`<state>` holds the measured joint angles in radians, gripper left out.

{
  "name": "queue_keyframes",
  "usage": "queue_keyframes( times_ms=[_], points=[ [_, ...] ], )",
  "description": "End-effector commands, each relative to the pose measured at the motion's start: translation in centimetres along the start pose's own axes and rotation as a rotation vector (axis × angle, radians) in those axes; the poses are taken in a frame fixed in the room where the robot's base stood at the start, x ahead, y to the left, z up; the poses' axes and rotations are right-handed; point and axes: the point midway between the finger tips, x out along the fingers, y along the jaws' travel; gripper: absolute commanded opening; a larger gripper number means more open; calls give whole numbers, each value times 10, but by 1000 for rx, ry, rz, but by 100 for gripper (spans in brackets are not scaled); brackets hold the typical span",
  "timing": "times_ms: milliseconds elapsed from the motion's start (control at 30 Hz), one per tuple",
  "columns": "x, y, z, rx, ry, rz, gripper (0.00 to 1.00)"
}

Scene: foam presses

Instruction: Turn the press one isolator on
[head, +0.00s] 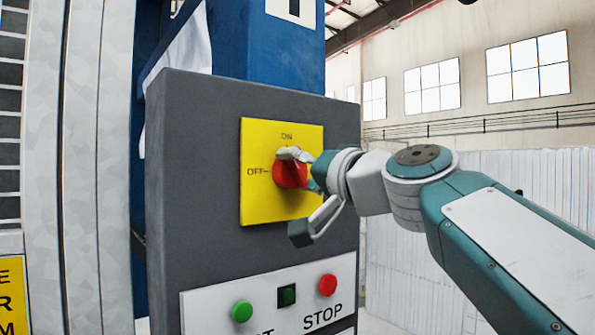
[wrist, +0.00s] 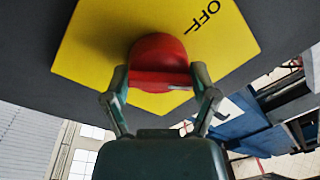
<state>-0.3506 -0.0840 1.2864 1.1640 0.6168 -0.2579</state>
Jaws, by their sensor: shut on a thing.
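The press isolator is a red rotary knob (head: 288,177) on a yellow plate (head: 258,207), fixed to a dark grey cabinet. The plate has ON printed at the top and OFF with a dash at the left. My gripper (head: 304,170) reaches in from the right, with its fingers around the knob. In the wrist view the red knob (wrist: 158,58) sits between the two fingers (wrist: 160,84), one on each side, and the fingers are shut on it. OFF shows at the upper right of the yellow plate (wrist: 95,45) there. The fingers partly cover the knob, so its exact pointing is hard to tell.
A blue press column (head: 285,48) stands behind the grey cabinet (head: 200,190). Open space lies to the right.

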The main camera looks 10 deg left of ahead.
Motion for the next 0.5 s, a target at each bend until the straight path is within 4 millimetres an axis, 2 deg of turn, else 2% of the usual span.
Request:
queue_keyframes(
  times_ms=[500],
  points=[
    [1, 8, 4, 430, 32, 19, 28]
  ],
)
